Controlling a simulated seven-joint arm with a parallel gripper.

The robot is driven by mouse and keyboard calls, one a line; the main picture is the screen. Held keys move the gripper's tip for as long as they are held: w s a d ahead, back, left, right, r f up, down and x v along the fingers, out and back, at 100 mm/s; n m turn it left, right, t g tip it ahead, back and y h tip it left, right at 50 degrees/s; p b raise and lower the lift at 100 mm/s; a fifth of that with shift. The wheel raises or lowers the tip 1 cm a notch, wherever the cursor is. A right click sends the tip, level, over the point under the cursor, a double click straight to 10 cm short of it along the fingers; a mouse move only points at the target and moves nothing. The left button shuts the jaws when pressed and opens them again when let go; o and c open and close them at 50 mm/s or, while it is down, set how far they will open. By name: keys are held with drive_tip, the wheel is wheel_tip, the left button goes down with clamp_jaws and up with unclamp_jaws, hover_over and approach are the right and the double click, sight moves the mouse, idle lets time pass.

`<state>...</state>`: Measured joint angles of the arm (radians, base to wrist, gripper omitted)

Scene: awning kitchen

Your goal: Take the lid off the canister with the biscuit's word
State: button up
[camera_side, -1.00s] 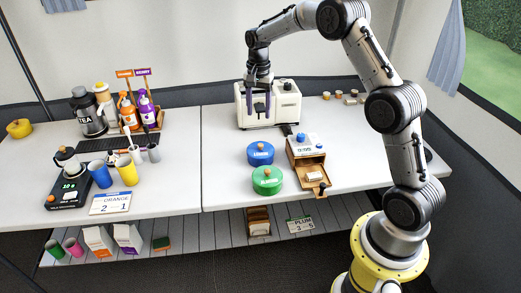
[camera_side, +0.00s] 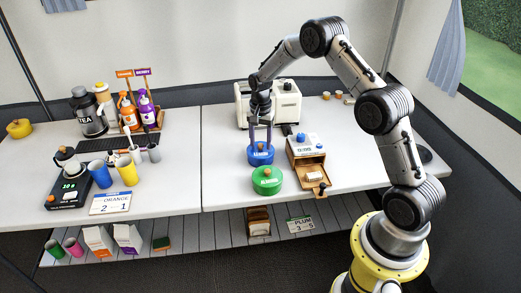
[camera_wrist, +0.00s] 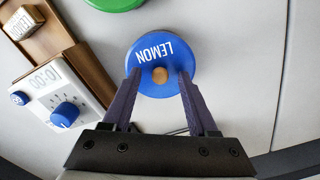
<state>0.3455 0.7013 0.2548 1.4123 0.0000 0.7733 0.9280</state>
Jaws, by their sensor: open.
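The blue canister (camera_side: 261,158) stands on the table with a lid marked LEMON and a wooden knob; its lid fills the middle of the wrist view (camera_wrist: 150,50). My gripper (camera_side: 261,147) is open over this lid, pointing down. In the wrist view my fingertips (camera_wrist: 160,76) lie on either side of the knob (camera_wrist: 160,75), with gaps on both sides. A green canister (camera_side: 267,184) with a wooden knob stands just in front. A pale biscuit (camera_wrist: 24,22) with letters that look like LEMON lies in the open wooden drawer (camera_wrist: 58,42).
The drawer box with a white dial top (camera_side: 304,147) stands close right of the canisters. A white toaster-like appliance (camera_side: 285,103) stands behind. At left are cups, bottles and a scale (camera_side: 67,192). The table left of the canisters is clear.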

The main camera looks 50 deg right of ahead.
drive_tip(key=shift+f, duration=0.1)
clamp_jaws()
idle(0.5)
